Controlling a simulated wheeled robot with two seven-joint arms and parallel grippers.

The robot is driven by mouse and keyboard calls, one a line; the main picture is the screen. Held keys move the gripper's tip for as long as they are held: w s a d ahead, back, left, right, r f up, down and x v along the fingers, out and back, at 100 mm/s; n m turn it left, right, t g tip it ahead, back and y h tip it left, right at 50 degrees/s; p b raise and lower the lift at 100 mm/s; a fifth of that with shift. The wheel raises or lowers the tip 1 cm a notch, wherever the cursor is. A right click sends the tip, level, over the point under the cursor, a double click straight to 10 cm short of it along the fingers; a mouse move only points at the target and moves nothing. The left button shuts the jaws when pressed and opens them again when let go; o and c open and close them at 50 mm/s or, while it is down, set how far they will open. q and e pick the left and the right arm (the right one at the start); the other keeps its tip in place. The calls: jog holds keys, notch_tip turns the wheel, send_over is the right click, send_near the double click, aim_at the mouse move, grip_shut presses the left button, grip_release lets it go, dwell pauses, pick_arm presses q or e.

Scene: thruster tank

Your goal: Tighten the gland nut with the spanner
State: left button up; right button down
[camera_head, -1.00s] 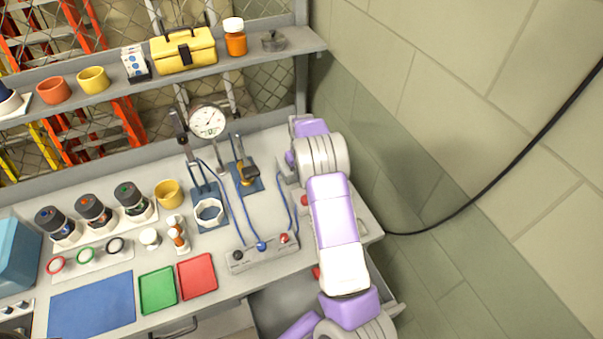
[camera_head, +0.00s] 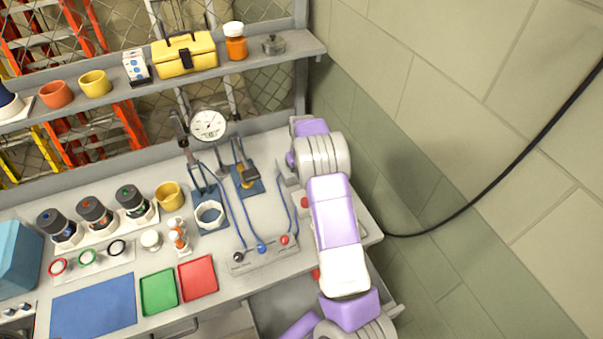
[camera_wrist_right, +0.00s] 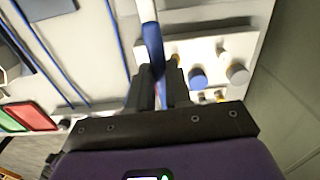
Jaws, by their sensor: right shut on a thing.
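My right gripper (camera_wrist_right: 158,88) is shut on a slim tool with a blue grip and a pale shaft, which I take to be the spanner (camera_wrist_right: 153,46). Its far end runs out of the top of the right wrist view. In the head view my right arm hides most of the gripper and tool. A brass fitting with a black part (camera_head: 247,174), on a blue plate left of my right wrist, may carry the gland nut; the nut itself is too small to make out. I cannot tell whether the spanner touches anything. My left gripper is out of view.
A round gauge (camera_head: 208,125) stands at the back of the bench. A white hexagonal ring (camera_head: 209,214) sits left of the fitting. Blue hoses run to a grey block (camera_head: 262,254). Green (camera_head: 159,291) and red (camera_head: 198,277) trays lie in front. A wall rises at right.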

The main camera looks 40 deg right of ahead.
jog(key=shift+s+a+r+p, duration=0.25)
jog(key=shift+s+r+p, duration=0.25)
jog(key=shift+s+r, duration=0.35)
jog(key=shift+s+a+r+p, duration=0.25)
jog(key=shift+s+r+p, duration=0.25)
jog(key=shift+s, duration=0.55)
